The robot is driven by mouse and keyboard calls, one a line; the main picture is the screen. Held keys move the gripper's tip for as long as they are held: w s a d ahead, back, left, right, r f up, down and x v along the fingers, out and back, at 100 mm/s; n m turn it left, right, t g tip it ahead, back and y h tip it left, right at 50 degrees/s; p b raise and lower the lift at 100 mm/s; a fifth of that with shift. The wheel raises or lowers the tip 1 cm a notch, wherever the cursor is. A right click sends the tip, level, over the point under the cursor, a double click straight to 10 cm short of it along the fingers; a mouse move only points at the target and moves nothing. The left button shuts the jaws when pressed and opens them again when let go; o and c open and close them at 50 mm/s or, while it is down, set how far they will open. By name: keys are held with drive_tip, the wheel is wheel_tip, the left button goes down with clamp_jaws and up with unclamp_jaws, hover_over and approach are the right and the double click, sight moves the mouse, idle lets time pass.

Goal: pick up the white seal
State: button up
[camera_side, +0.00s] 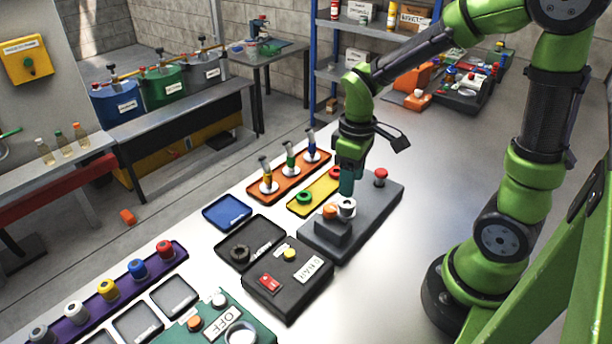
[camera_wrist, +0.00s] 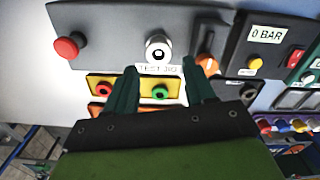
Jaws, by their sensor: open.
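A pale, round fitting with a dark centre, which looks like the white seal on its seat, stands on the grey test jig (camera_side: 380,208). It shows in the side view (camera_side: 347,205) and in the wrist view (camera_wrist: 158,47). I cannot tell whether the ring is separate from its seat. My gripper (camera_side: 347,188) points down just above it in the side view. In the wrist view, the two green fingers of my gripper (camera_wrist: 162,68) are apart with nothing held between them, and the white piece lies just beyond their tips.
An orange knob (camera_side: 330,211) stands close beside the white piece, and a red button (camera_side: 381,177) is on the jig's far end. A yellow tray (camera_side: 318,194) holds a green and a red ring. A black control box (camera_side: 290,292) is in front.

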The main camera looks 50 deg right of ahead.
sight(347, 202)
drive_tip(key=shift+w+d+f, duration=0.1)
drive_tip(key=shift+w+f, duration=0.1)
drive_tip(key=shift+f, duration=1.4)
drive_tip(key=shift+w+f, duration=0.2)
drive_tip(key=shift+f, duration=1.35)
drive_tip(key=shift+c, duration=0.3)
drive_tip(key=c, duration=0.7)
